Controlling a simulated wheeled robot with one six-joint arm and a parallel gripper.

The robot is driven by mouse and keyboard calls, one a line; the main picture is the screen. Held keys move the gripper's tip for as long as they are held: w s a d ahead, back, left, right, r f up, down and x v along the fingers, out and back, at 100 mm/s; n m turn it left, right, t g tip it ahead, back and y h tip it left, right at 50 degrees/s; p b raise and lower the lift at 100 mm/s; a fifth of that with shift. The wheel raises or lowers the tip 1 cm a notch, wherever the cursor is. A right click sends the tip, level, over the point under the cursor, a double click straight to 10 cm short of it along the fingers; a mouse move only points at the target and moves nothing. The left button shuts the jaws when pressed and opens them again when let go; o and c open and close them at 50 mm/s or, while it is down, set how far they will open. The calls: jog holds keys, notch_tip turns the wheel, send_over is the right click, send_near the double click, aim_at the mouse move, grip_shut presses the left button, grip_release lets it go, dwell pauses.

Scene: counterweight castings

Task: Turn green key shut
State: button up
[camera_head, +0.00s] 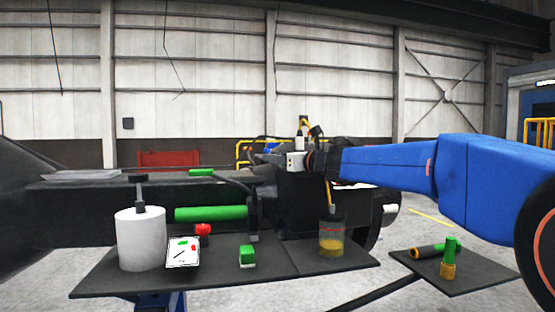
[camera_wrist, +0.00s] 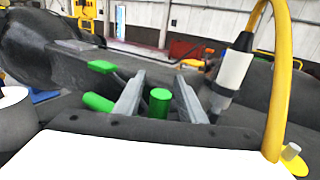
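Several green parts are in view, and I cannot tell for sure which is the green key. A flat green piece (camera_head: 201,172) lies on top of the dark casting; a similar flat green piece shows in the wrist view (camera_wrist: 101,66). A long green cylinder (camera_head: 210,213) lies level along the casting's front. A small green block (camera_head: 247,252) sits on the dark shelf. My gripper (camera_head: 285,160) is at the casting's right part. In the wrist view its two grey fingers (camera_wrist: 160,92) are apart, with a green cylinder (camera_wrist: 159,102) seen between them; contact is not visible.
The dark shelf (camera_head: 215,277) carries a white cylinder (camera_head: 140,240), a marked card (camera_head: 183,250), a red knob (camera_head: 203,229) and a jar with yellow contents (camera_head: 331,240). A lower side plate (camera_head: 485,278) holds a green-and-yellow piece (camera_head: 450,260). A yellow hose (camera_wrist: 280,80) runs beside my gripper.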

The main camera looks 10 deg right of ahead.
grip_shut()
jog(key=shift+s+d+y, duration=0.1)
jog(key=shift+s+y, duration=0.05)
jog(key=shift+y, duration=0.15)
jog(key=s+n+g+y, duration=0.1)
jog(key=d+n+g+y, duration=0.1)
jog(key=n+g+y, duration=0.1)
jog(key=s+d+n+g+y, duration=0.1)
jog(key=y, duration=0.1)
jog(key=shift+s+n+g, duration=0.3)
jog(key=shift+s+n, duration=0.05)
jog(key=shift+n, duration=0.05)
jog(key=shift+s+d+n+g+y, duration=0.4)
jog(key=shift+n+g+y, duration=0.25)
jog(key=shift+g, duration=0.3)
jog(key=shift+s+d+n+g+y, duration=0.25)
jog(key=shift+d+n+g+y, duration=0.2)
jog(key=shift+n+g, duration=0.45)
jog(key=shift+s+d+n+g+y, duration=0.35)
jog(key=shift+n+g+y, duration=0.25)
jog(key=shift+g, duration=0.45)
grip_release()
